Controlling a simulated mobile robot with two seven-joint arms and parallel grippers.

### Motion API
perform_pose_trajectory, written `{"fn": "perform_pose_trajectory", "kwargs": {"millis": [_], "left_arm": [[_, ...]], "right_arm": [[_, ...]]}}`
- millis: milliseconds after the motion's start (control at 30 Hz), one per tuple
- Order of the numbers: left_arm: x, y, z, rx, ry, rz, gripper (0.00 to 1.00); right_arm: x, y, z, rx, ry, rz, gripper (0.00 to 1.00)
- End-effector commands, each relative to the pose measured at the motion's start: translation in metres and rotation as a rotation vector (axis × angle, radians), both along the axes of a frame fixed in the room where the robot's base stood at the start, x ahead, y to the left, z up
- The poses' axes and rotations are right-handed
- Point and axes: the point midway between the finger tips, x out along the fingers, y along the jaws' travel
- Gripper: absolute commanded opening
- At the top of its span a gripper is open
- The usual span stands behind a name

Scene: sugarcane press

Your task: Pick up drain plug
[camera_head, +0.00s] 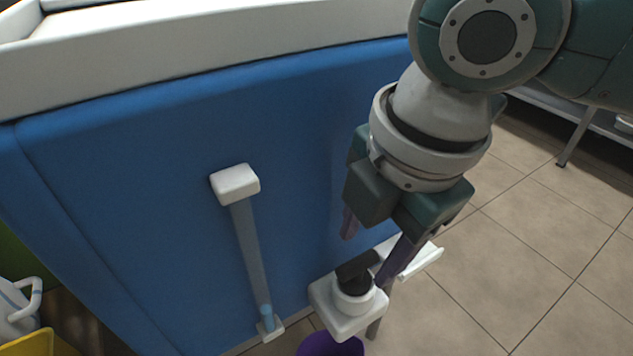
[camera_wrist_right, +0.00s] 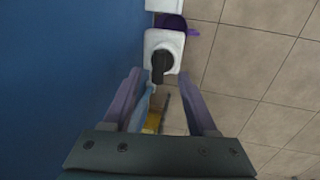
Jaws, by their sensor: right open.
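The drain plug (camera_head: 355,272) is a black piece with a handle, seated in a round white collar on a white block (camera_head: 340,318) low on the blue machine's side. In the right wrist view, the black plug (camera_wrist_right: 161,66) shows just beyond the fingertips, in the white block (camera_wrist_right: 164,45). My right gripper (camera_head: 367,254) is open, with purple fingers pointing down close to the plug. In the wrist view, the right gripper (camera_wrist_right: 160,88) has its fingers spread, with the plug in line with the gap. Contact cannot be told. My left gripper is out of view.
A purple container (camera_head: 330,346) stands below the white block. A clear tube (camera_head: 248,245) with white end fittings runs down the blue panel (camera_head: 130,190). A white can (camera_head: 18,305) and a yellow thing (camera_head: 45,345) are at lower left. Tiled floor (camera_head: 500,260) is clear at right.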

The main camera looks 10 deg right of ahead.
Motion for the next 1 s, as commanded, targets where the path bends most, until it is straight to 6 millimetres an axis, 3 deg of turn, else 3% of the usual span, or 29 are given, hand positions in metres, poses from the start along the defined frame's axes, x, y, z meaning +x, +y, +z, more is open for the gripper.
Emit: {"fn": "perform_pose_trajectory", "kwargs": {"millis": [33, 167, 433, 933, 1000], "left_arm": [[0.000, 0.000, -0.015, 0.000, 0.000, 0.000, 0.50], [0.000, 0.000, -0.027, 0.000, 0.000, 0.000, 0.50], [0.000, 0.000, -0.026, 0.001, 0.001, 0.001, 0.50], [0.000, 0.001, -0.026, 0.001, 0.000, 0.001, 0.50], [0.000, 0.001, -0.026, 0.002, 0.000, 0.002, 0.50]], "right_arm": [[0.003, -0.002, -0.016, -0.001, 0.000, -0.001, 0.58], [0.007, -0.001, -0.033, 0.001, 0.000, 0.000, 0.58], [0.008, -0.001, -0.034, 0.000, -0.001, 0.000, 0.57], [0.008, -0.001, -0.034, 0.000, -0.001, 0.000, 0.01], [0.008, -0.001, -0.034, 0.000, -0.001, 0.000, 0.00]]}}
